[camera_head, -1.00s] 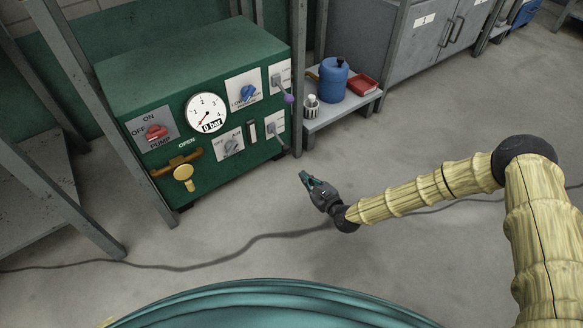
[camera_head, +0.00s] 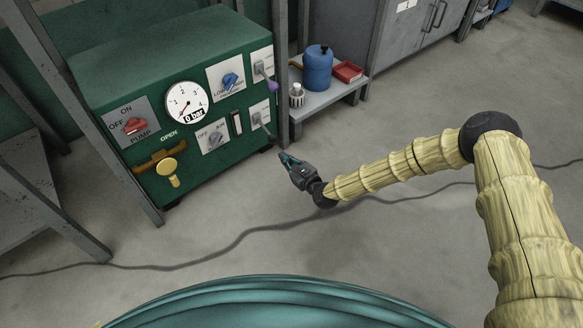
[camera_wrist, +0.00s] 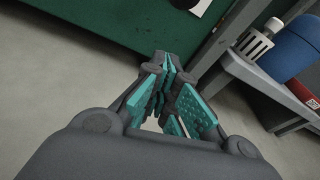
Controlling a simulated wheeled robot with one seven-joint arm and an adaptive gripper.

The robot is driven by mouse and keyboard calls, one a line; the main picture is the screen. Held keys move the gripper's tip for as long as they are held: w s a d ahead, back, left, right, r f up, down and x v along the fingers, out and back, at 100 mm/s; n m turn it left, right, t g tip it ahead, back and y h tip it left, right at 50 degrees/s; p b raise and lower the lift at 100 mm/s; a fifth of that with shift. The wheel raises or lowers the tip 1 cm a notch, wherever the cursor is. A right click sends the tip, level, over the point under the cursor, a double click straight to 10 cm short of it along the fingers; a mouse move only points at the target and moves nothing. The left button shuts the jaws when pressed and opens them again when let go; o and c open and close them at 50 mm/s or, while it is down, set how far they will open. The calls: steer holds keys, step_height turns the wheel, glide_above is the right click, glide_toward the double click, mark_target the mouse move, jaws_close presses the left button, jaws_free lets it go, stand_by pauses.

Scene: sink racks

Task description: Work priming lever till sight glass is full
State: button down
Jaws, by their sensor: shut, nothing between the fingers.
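The green machine's front panel (camera_head: 205,165) faces me. A grey lever (camera_head: 261,124) sticks out of its lower right plate, and another lever with a purple knob (camera_head: 270,86) is above it. Their labels are too small to read, so I cannot tell which is the priming lever. The narrow sight glass (camera_head: 236,122) sits left of the lower lever; its fill level is unclear. My gripper (camera_head: 284,158) is shut and empty, below and right of the lower lever, apart from the panel. In the wrist view, my gripper (camera_wrist: 165,70) has its teal fingers together, pointing toward the green machine's lower part.
The panel also has a gauge (camera_head: 186,102) near 0 bar, a red pump switch (camera_head: 134,125), blue and grey knobs, and a brass valve (camera_head: 168,168). A grey post (camera_head: 282,80) stands beside a low shelf with a blue jug (camera_head: 318,68) and red tray (camera_head: 347,71).

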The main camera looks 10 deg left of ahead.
mark_target(266, 131)
steer(key=shift+w+a+r+b, duration=0.5)
steer(key=shift+a+r+b, duration=0.3)
steer(key=shift+b, duration=0.1)
steer(key=shift+w+a+r+b, duration=0.45)
steer(key=shift+a+r+b, duration=0.3)
steer(key=shift+r+b, duration=0.1)
steer(key=shift+r+p, duration=0.15)
steer(key=shift+p, duration=0.25)
